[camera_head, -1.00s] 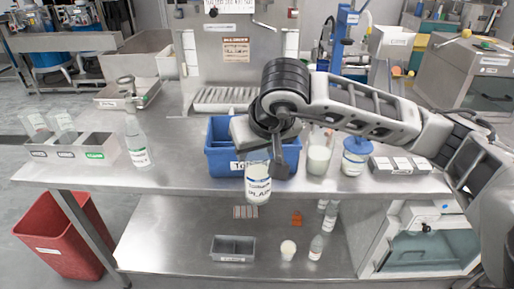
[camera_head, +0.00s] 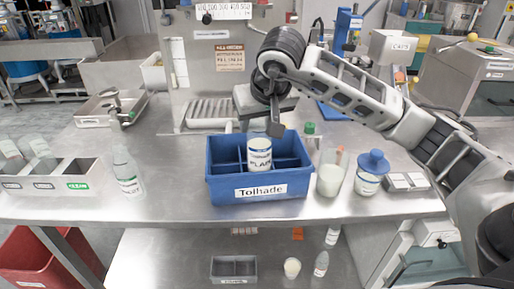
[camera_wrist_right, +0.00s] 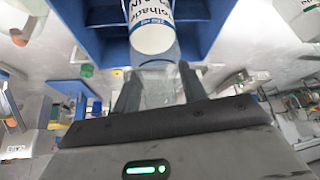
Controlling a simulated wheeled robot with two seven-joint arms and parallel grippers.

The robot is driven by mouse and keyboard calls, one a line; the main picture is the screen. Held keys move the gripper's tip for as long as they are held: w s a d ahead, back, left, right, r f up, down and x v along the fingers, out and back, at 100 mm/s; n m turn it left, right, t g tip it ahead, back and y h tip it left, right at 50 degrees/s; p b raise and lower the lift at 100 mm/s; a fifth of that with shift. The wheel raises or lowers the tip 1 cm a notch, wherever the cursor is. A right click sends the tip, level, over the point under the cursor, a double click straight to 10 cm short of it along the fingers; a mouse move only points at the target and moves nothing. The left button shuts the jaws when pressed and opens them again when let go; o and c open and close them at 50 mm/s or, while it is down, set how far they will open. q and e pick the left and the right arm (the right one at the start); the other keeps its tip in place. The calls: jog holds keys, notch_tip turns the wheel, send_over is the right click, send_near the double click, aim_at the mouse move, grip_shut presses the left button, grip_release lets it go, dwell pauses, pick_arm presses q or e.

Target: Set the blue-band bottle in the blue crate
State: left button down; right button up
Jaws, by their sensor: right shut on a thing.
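The blue-band bottle (camera_head: 259,155) has a white body and a label reading "PLAIN". My right gripper (camera_head: 273,128) is shut on its upper part, and in the right wrist view the fingers (camera_wrist_right: 157,88) close around the clear neck of the bottle (camera_wrist_right: 152,35). The blue crate (camera_head: 225,193), labelled "Tolhade", stands on the steel bench and has inner dividers. The bottle is roughly upright, over or partly inside the crate's middle. Whether its base touches the crate floor cannot be told. The crate's blue wall also shows in the right wrist view (camera_wrist_right: 85,35). My left gripper is out of view.
Right of the crate stand a beaker of white stuff (camera_head: 329,180) and a blue-lidded jar (camera_head: 368,180). A green-topped bottle (camera_head: 309,138) is just behind the crate's right side. A clear bottle (camera_head: 127,172) and a grey divided tray (camera_head: 75,187) are at left. Bench between them is clear.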

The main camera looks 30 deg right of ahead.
aim_at(257, 146)
notch_tip(257, 146, down, 7)
jog(key=shift+r, duration=0.15)
jog(key=o, duration=1.4)
jog(key=shift+o, duration=0.2)
